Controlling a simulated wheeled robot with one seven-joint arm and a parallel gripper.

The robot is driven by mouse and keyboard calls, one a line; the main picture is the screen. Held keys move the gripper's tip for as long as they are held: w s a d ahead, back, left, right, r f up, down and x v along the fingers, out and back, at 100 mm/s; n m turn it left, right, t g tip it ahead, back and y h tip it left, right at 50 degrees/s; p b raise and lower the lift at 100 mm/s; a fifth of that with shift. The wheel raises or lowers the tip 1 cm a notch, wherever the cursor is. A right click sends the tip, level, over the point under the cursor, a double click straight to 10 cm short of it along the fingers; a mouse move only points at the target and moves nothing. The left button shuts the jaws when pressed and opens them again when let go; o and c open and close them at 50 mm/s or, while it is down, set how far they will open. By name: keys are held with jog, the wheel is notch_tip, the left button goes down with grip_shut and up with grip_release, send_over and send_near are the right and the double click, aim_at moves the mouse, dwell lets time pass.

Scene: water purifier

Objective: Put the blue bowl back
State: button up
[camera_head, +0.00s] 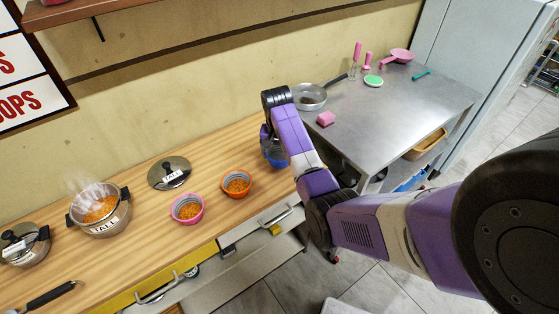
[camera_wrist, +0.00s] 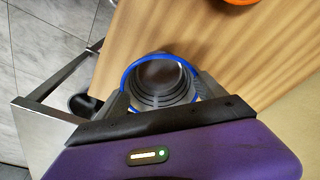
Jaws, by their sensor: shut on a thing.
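The blue bowl (camera_head: 276,156) shows in the head view at the right end of the wooden counter, partly hidden behind my arm. In the wrist view the blue bowl (camera_wrist: 160,82) shows its blue rim and a grey, ringed inside that looks empty. My gripper (camera_wrist: 163,98) is shut on the bowl, with one finger at each side of it. In the head view my gripper (camera_head: 268,138) is mostly hidden by my wrist. The bowl is upright over the counter's end. I cannot tell whether its base touches the wood.
An orange bowl (camera_head: 237,184) and a pink bowl (camera_head: 187,209), both filled, stand left on the wooden counter (camera_head: 150,240). A lid (camera_head: 169,172) and a steaming pot (camera_head: 100,210) are farther left. A metal table (camera_head: 400,110) with a pan (camera_head: 310,97) adjoins at right.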

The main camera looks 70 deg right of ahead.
jog(key=shift+f, duration=1.7)
jog(key=shift+f, duration=0.2)
jog(key=o, duration=1.4)
jog(key=shift+o, duration=0.2)
jog(key=shift+r, duration=0.1)
notch_tip(320, 180, up, 12)
jog(key=a, duration=0.1)
jog(key=shift+s+a+b, duration=0.25)
jog(key=shift+a+b, duration=0.05)
jog(key=shift+a, duration=0.1)
